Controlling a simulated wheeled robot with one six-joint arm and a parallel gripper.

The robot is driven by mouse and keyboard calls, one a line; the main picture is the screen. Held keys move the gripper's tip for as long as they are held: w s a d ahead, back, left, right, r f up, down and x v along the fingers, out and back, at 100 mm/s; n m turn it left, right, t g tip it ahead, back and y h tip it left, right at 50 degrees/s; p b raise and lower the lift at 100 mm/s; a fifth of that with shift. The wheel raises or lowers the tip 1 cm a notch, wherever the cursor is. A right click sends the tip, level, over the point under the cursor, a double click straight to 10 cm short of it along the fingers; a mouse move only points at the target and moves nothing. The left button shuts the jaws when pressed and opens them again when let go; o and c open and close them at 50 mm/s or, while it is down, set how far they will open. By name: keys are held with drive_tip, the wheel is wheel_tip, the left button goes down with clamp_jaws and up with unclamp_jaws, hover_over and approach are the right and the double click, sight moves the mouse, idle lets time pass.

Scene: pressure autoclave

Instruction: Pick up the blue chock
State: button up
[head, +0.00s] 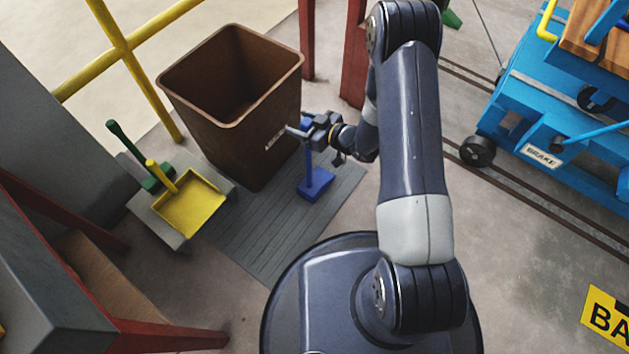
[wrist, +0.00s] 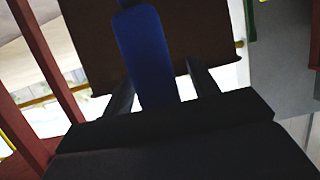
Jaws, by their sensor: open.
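The blue chock (head: 316,185) stands on the grey slatted mat in front of the brown bin, its base low and its handle upright. My gripper (head: 303,131) is at the upper part of this handle, in front of the bin. In the wrist view, the blue handle (wrist: 146,55) rises between the two open fingers of my gripper (wrist: 160,85). A gap shows on the right side of the handle; the left finger looks closer to it. The chock's base is not visible in the wrist view, and the gripper partly hides the handle's top in the head view.
The brown bin (head: 240,125) stands right behind the chock. A yellow scoop-like piece (head: 190,208) and a green-handled piece (head: 152,182) rest on a grey slab to the left. A blue cart (head: 545,125) on rails is at the right. Yellow railing (head: 120,42) runs behind.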

clamp_jaws()
idle(0.5)
drive_tip(key=shift+r, duration=0.1)
idle(0.8)
